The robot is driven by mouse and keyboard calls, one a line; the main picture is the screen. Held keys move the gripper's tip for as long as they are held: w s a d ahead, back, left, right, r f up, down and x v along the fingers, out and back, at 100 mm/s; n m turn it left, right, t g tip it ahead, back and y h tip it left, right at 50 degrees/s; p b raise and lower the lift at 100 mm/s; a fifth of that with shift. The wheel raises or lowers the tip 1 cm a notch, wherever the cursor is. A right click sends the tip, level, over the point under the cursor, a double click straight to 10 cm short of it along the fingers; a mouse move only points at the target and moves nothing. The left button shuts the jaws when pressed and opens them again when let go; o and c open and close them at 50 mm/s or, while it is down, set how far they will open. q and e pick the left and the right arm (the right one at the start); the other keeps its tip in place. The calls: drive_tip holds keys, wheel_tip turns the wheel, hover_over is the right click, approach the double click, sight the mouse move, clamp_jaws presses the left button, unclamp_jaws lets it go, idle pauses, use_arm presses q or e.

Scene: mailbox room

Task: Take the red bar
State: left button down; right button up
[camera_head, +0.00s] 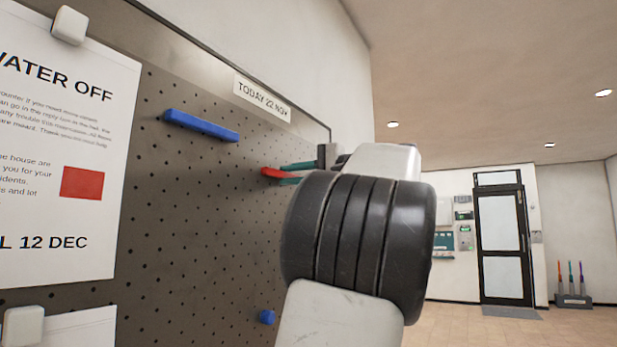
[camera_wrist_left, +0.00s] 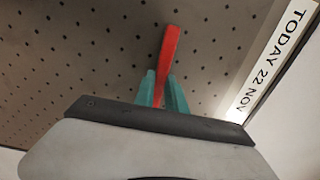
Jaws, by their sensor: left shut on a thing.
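The red bar (camera_head: 271,173) is at the pegboard, between the teal fingertips of my left gripper (camera_head: 292,173). In the left wrist view the red bar (camera_wrist_left: 169,52) sticks out beyond the two teal fingers of the left gripper (camera_wrist_left: 162,92), which are shut on it. The near end of the bar is hidden between the fingers and behind the gripper body. Whether the bar touches the board cannot be told. My right gripper is not in view.
The grey pegboard (camera_head: 200,210) carries a blue bar (camera_head: 201,125), a small blue piece (camera_head: 267,317), a date label (camera_head: 262,97) and a paper notice (camera_head: 60,140) with white clips. A black-framed door (camera_head: 503,245) stands far off at right, with open floor before it.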

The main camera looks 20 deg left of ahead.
use_arm(q)
drive_tip(key=shift+d, duration=0.65)
drive_tip(key=shift+s+d, duration=0.1)
drive_tip(key=shift+d, duration=0.55)
drive_tip(key=d, duration=0.7)
drive_tip(key=shift+s, duration=0.25)
drive_tip(key=shift+f, duration=0.1)
